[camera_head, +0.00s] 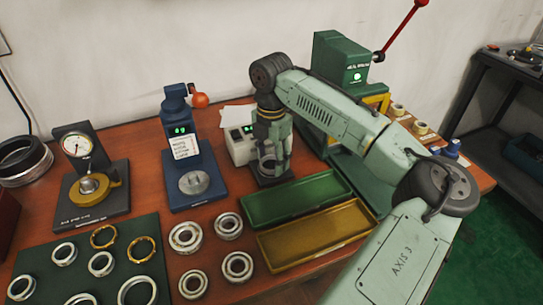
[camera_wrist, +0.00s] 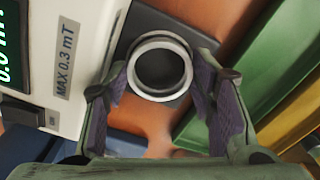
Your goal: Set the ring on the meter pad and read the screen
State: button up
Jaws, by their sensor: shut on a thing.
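My gripper (camera_head: 271,160) is at the meter, pointing down over its pad. In the wrist view my gripper (camera_wrist: 160,76) is shut on a pale metal ring (camera_wrist: 160,39), with one finger on each side. The ring is directly over the dark meter pad (camera_wrist: 143,20); I cannot tell whether it touches it. The white meter (camera_head: 240,148) stands left of the gripper. Its label reads "MAX 0.3 mT" in the wrist view. Its dark screen (camera_wrist: 10,45) with green digits is cut off by the frame edge, so the full reading is hidden.
A green tray (camera_head: 293,200) and a yellow tray (camera_head: 315,236) lie empty in front of the gripper. A blue stand (camera_head: 188,160) is to the left, and a dial gauge (camera_head: 88,180) farther left. Several rings lie on a mat (camera_head: 50,245) and the table. A green press (camera_head: 340,70) stands behind.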

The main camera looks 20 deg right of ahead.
jog(key=shift+f, duration=0.2)
jog(key=o, duration=1.2)
jog(key=shift+r, duration=0.1)
notch_tip(320, 180, up, 5)
jog(key=p, duration=0.5)
jog(key=shift+w+r, duration=0.1)
jog(key=shift+r, duration=0.85)
jog(key=shift+s+f, duration=0.1)
jog(key=shift+s, duration=0.1)
